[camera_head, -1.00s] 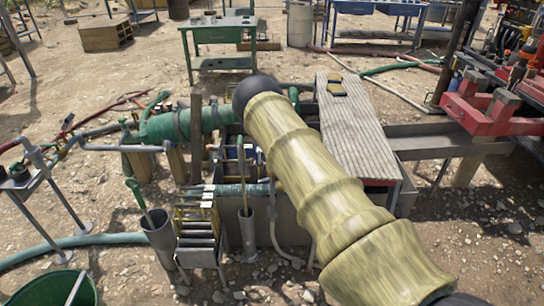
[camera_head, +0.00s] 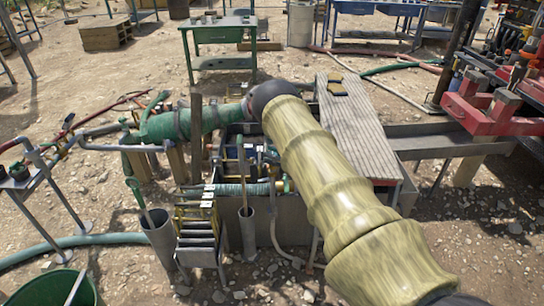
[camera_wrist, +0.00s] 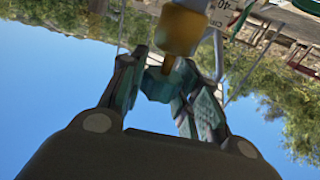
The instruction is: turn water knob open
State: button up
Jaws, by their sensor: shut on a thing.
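In the wrist view my gripper (camera_wrist: 158,82) is shut on a small teal piece, which I take to be the water knob (camera_wrist: 156,86). The knob sits between the two fingers, just below a yellow-brown rounded fitting (camera_wrist: 182,28). The fingers cover its sides, so how far it is turned cannot be told. In the head view my arm crosses from the lower right to the tank, and its dark end covers the gripper and the knob.
The mud tank (camera_head: 290,222) lies under and left of my arm, with a thick green pipe (camera_head: 175,125) on its far left. A plank walkway (camera_head: 352,130) lies right of it. Metal tubes with tools (camera_head: 160,240) stand in front. Open gravel surrounds this.

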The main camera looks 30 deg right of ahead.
jog(key=shift+w, duration=0.1)
jog(key=o, duration=1)
jog(key=v, duration=0.7)
jog(key=shift+s, duration=0.25)
